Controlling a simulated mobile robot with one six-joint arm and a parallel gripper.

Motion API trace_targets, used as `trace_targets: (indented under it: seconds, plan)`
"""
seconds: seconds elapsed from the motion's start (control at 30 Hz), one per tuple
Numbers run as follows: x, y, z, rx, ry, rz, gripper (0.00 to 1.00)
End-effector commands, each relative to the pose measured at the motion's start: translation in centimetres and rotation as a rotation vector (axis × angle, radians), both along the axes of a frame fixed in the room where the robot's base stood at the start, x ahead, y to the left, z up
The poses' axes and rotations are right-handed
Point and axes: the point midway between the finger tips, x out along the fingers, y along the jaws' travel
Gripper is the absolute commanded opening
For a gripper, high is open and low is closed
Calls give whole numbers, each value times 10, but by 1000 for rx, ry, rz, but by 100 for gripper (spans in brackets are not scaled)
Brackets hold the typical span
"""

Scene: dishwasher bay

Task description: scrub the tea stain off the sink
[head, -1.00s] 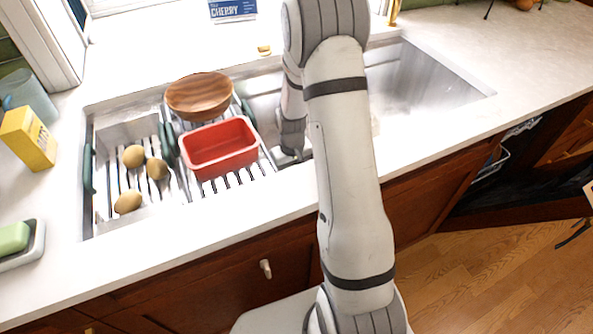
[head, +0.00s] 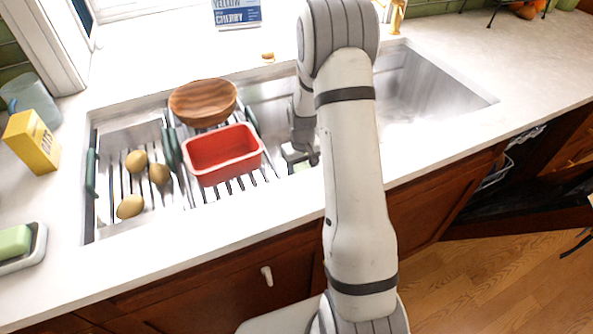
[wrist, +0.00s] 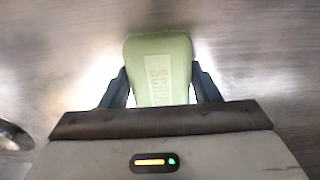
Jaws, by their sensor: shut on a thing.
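My gripper (wrist: 160,88) is shut on a light green scrub sponge (wrist: 158,65), with one dark finger on each side of it. Pale lettering runs along the sponge. In the wrist view the sponge is over the brushed metal of the sink (wrist: 250,60); I cannot tell whether it touches. In the head view my gripper (head: 301,157) is low in the sink (head: 425,85), just right of the red tub, and my arm hides much of the basin. I cannot make out a tea stain in either current view.
A red tub (head: 222,172), a wooden bowl (head: 203,103) and several tan round items (head: 159,174) sit on racks over the sink's left part. A yellow box (head: 32,142) and a green block in a pale dish (head: 14,242) stand on the left counter. A round metal part (wrist: 12,136) shows at left.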

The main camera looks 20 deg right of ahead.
Motion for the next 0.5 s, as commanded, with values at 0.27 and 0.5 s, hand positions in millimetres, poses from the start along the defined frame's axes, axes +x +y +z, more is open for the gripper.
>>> trace_targets:
  seconds: [0.27,0.5]
  plan:
    - [-1,-16,-2,1,5,-2,38]
    - [1,-34,-1,1,4,-1,38]
